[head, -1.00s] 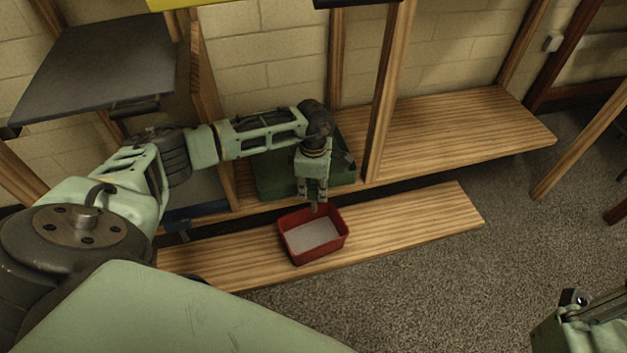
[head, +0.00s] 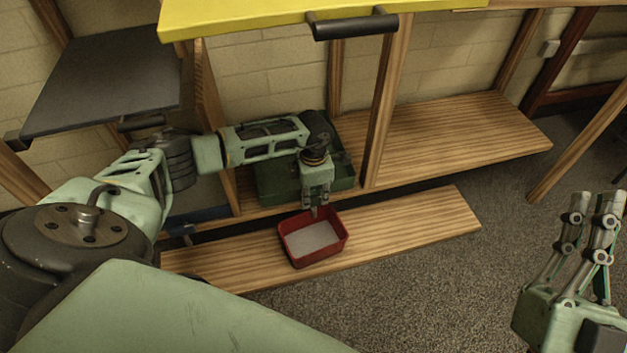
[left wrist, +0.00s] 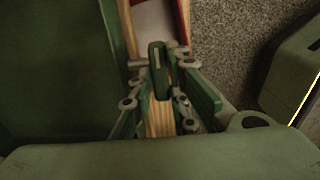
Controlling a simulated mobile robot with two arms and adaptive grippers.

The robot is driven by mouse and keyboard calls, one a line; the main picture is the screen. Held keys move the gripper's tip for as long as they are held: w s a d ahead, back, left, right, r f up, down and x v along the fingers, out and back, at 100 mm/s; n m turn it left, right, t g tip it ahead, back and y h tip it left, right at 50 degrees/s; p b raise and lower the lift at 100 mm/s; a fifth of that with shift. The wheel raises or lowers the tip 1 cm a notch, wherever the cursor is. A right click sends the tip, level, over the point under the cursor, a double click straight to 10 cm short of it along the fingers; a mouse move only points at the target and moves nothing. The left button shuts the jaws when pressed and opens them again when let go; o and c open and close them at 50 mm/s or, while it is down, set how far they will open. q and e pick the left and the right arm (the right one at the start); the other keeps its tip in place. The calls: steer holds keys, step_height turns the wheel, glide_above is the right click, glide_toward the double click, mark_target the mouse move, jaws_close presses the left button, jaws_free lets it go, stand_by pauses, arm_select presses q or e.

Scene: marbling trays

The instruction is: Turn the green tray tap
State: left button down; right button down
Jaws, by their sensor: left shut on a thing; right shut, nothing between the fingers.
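The green tray (head: 278,188) stands on the shelf, partly hidden behind my left arm; its dark green surface fills the left of the left wrist view (left wrist: 50,75). My left gripper (head: 315,211) points down at the tray's front, above the red tray (head: 340,243). In the left wrist view its fingers (left wrist: 163,78) are shut on the green tap handle (left wrist: 157,57), a narrow upright green piece.
The red tray has a pale bottom and sits on a low wooden plank (head: 420,220). A yellow board with a dark handle (head: 355,25) hangs above. A wooden post (head: 384,100) stands right of the left gripper. The shelf (head: 465,130) to its right is bare.

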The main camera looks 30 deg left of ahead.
arm_select(q)
steer(key=c, duration=1.7)
jaws_free()
